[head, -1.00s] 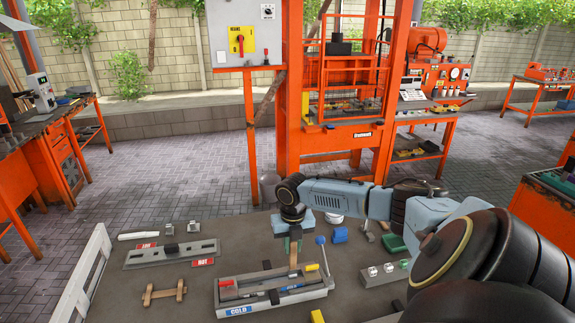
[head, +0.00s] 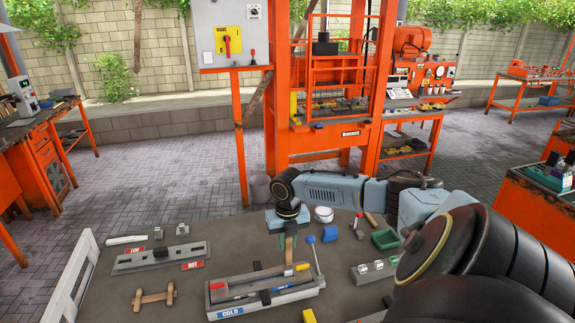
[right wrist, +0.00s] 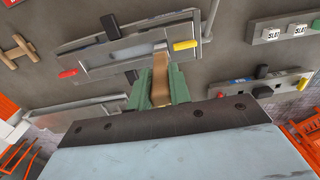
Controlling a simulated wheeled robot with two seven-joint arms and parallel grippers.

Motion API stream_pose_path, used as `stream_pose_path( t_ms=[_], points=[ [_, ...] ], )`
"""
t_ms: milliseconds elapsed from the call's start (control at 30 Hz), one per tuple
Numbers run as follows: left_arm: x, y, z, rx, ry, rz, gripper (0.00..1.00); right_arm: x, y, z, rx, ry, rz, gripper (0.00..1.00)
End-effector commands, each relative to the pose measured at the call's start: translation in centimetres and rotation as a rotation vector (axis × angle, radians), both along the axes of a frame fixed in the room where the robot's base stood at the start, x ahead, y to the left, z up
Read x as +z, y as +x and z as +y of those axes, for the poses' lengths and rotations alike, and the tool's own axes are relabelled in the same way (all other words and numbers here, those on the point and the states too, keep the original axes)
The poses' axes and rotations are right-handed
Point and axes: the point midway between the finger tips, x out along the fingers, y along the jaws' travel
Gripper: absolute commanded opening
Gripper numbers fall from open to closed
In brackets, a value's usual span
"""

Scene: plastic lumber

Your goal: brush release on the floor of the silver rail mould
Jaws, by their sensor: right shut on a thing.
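In the right wrist view, the green fingers of the gripper (right wrist: 160,92) clamp the brush (right wrist: 160,72) from both sides. The bristle end points down into the mould (right wrist: 92,66), near its yellow end. Whether the bristles touch the floor is unclear. My left gripper is not in view.
A HOT-labelled metal plate (head: 140,264) and a wooden dumbbell-shaped piece (head: 154,298) lie left of the mould. A block with small cubes (head: 360,276) and a green tray (head: 385,239) lie farther right.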

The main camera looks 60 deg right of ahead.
Motion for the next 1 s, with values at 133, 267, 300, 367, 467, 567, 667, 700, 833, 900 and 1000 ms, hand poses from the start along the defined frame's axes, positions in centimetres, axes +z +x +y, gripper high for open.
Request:
stream_pose_path(
  t_ms=[133, 267, 300, 367, 467, 567, 667, 700, 833, 900, 1000],
  points=[
    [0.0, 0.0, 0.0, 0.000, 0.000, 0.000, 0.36, 0.0, 0.0, 0.0, 0.000, 0.001, -0.001, 0.00],
    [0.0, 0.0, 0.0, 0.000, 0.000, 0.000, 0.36, 0.0, 0.2, 0.2, 0.000, 0.002, -0.001, 0.00],
    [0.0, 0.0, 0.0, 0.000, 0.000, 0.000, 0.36, 0.0, 0.3, 0.3, 0.000, 0.002, -0.001, 0.00],
    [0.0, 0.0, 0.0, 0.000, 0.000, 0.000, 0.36, 0.0, 0.5, 0.6, 0.001, 0.003, -0.001, 0.00],
    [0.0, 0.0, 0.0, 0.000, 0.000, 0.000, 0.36, 0.0, 0.9, 1.0, 0.001, 0.002, -0.001, 0.00],
    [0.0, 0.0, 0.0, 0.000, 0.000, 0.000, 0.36, 0.0, 1.3, 1.5, 0.001, 0.002, -0.002, 0.00],
    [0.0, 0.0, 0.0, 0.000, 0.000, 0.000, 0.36, 0.0, 1.7, 2.0, 0.000, 0.002, -0.002, 0.00],
    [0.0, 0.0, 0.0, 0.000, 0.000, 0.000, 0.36, 0.0, 1.8, 2.2, 0.000, 0.002, -0.001, 0.00],
    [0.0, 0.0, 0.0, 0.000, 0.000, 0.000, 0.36, 0.0, 2.3, 2.8, 0.001, 0.002, -0.001, 0.00],
    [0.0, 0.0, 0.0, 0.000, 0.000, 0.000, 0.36, 0.0, 2.6, 3.1, 0.001, 0.002, -0.001, 0.00],
    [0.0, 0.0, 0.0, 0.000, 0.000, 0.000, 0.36, 0.0, 3.0, 3.6, 0.001, 0.002, -0.001, 0.00]
  ],
)
